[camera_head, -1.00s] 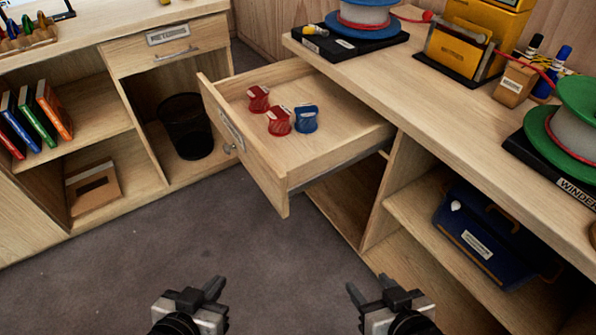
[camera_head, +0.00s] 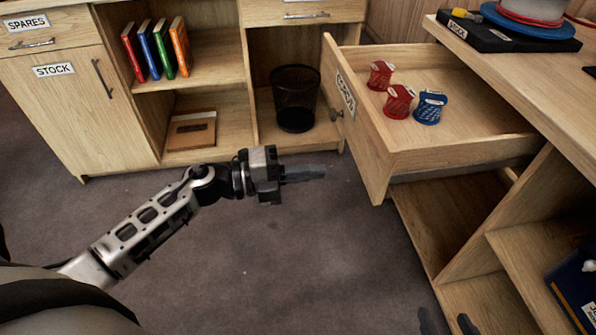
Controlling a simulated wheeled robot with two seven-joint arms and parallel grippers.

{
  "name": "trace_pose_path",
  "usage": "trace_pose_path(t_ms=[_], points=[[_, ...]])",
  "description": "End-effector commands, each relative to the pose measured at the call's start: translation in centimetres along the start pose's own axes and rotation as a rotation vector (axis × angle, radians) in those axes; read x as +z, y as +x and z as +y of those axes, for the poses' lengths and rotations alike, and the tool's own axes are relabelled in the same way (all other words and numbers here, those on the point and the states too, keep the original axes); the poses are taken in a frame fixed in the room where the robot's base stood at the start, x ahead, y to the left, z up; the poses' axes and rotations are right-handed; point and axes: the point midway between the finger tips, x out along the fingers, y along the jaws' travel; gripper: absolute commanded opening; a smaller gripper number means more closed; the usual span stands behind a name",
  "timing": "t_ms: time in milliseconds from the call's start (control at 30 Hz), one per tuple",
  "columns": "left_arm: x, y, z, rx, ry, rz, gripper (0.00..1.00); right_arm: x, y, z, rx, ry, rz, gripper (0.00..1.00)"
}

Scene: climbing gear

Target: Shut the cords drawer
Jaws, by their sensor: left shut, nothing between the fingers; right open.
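The cords drawer (camera_head: 377,151) is pulled well out of the right-hand bench. Inside lie two red cord bundles (camera_head: 399,101) and one blue cord bundle (camera_head: 430,107). My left gripper (camera_head: 322,172) is shut and empty, its fingers pointing right toward the drawer front, apart from it and a little left of and below the knob in the picture. My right gripper (camera_head: 448,322) shows only its fingertips at the bottom edge; they are spread apart, in front of the lower shelves.
A black mesh bin (camera_head: 295,98) stands in the back cabinet's open bay, just left of the drawer. A spool on a black box (camera_head: 500,34) sits on the right bench top. The grey floor (camera_head: 300,250) left of the drawer is clear.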

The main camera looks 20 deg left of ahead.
Motion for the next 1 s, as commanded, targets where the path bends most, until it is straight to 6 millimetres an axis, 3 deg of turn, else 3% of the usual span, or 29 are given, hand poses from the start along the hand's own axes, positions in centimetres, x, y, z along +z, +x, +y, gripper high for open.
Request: trace_pose_path(t_ms=[200,400,600,1000], points=[[0.0,4.9,-0.2,-0.006,-0.003,-0.001,0.0,-0.2,-0.1,0.0,0.002,-0.001,0.004,0.52],[0.0,7.8,-0.1,-0.004,-0.004,-0.001,0.0,-0.2,-0.1,0.1,0.003,-0.001,0.005,0.52],[0.0,9.0,0.0,-0.002,-0.003,-0.002,0.0,-0.1,-0.1,0.1,0.004,-0.001,0.005,0.52],[0.0,9.0,0.0,-0.002,-0.003,-0.003,0.0,-0.2,-0.1,0.1,0.003,0.0,0.004,0.52]])
